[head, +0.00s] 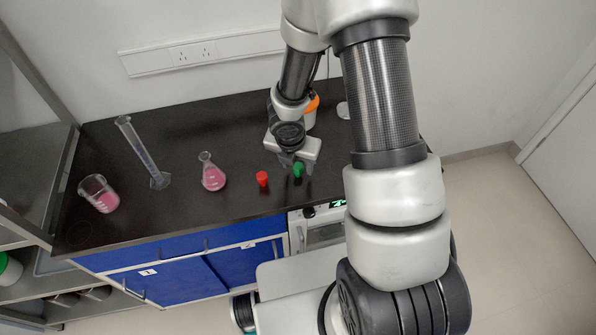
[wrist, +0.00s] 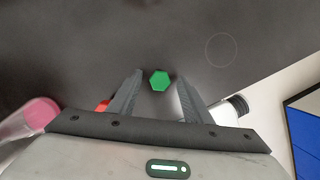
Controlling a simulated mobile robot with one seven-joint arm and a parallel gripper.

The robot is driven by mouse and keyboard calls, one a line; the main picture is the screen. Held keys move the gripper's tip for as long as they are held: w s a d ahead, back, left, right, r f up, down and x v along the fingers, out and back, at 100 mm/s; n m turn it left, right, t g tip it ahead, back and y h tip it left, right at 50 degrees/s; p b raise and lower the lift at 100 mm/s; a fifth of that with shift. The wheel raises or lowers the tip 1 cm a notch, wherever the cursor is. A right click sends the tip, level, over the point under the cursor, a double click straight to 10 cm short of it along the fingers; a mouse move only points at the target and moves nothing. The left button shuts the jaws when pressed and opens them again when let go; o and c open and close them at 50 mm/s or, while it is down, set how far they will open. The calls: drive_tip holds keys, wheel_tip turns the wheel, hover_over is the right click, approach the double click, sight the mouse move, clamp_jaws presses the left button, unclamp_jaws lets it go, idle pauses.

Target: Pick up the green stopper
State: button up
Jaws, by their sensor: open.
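The green stopper (head: 298,171) stands on the black bench top near its front edge, just right of the red stopper (head: 262,178). In the wrist view the green stopper (wrist: 159,80) shows its hexagonal top, between and slightly beyond the fingertips. My gripper (head: 295,163) is over the green stopper, with its fingers apart. In the wrist view my gripper (wrist: 158,82) is open and empty, with a gap on both sides of the stopper. I cannot tell the exact height of the fingertips.
A flask with pink liquid (head: 213,176), a graduated cylinder (head: 145,152) and a beaker with pink liquid (head: 100,194) stand to the left. An orange-topped object (head: 312,104) is partly hidden behind my arm. Open bench top (head: 225,130) lies behind the flask.

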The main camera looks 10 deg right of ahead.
drive_tip(key=c, duration=1.1)
